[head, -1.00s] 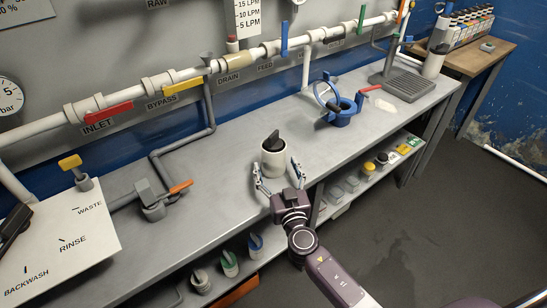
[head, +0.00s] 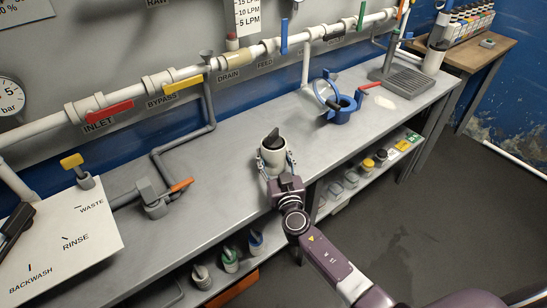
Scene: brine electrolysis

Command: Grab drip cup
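A white round cup (head: 272,160) with a dark knob-like piece (head: 271,138) in its top stands on the grey bench near the front edge; I take it to be the drip cup. My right gripper (head: 277,168) reaches in from the front, with one finger at each side of the cup's lower part. The fingers sit close to its wall, but I cannot tell whether they press on it. The cup looks upright on the bench. My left gripper is not in view.
A blue ring-shaped holder (head: 342,112) stands to the right on the grey bench (head: 225,165). A grey valve with an orange handle (head: 153,199) is to the left. Pipes with coloured levers run along the back. Bare bench lies around the cup.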

